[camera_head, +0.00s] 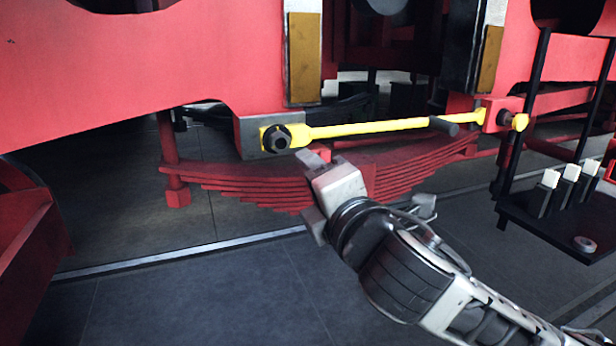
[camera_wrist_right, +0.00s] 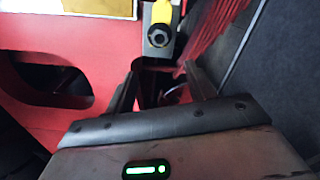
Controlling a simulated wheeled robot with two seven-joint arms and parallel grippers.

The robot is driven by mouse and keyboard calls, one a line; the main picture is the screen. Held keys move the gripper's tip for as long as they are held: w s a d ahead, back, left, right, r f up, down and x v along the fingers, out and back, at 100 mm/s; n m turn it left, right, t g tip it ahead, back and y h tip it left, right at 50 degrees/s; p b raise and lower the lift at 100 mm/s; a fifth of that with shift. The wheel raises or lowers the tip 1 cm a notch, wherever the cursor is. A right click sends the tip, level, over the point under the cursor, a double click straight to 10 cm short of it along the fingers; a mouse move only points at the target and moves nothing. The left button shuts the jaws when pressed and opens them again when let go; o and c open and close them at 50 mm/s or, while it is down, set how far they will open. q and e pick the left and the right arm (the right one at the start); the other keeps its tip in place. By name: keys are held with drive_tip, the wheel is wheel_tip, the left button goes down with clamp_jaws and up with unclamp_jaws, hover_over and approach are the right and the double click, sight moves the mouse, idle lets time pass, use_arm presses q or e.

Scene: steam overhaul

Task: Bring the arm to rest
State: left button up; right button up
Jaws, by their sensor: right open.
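My right arm comes in from the lower right in the head view. Its gripper (camera_head: 313,160) is in front of the red leaf spring (camera_head: 235,180), just below and right of a dark hex nut (camera_head: 276,139). In the right wrist view the gripper (camera_wrist_right: 160,85) has its two fingers apart, with nothing held between them. The nut (camera_wrist_right: 158,37) also shows there, beyond the fingertips, with yellow around it. My left gripper is not in view.
The red frame (camera_head: 150,60) fills the top left. A black rack (camera_head: 540,215) with white-topped items (camera_head: 570,172) and a small ring (camera_head: 585,244) stands at the right. A pale rail line (camera_head: 180,259) crosses the dark tiled floor (camera_head: 210,300), which is clear at the lower left.

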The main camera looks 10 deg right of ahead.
wheel_tip(320, 180, down, 22)
drive_tip(key=s+a+m+g+y, duration=0.15)
drive_tip(key=m+g, duration=0.25)
drive_tip(key=m, duration=0.5)
drive_tip(key=s+d+f+m+g, duration=0.2)
drive_tip(key=s+f+m, duration=0.4)
drive_tip(key=f, duration=0.5)
drive_tip(key=s+d+f+m+g+h, duration=0.1)
drive_tip(key=s+d+f+m, duration=0.1)
drive_tip(key=s+f+m, duration=0.4)
drive_tip(key=s+f, duration=0.5)
drive_tip(key=shift+s+d+g, duration=0.3)
drive_tip(key=shift+d+g, duration=0.1)
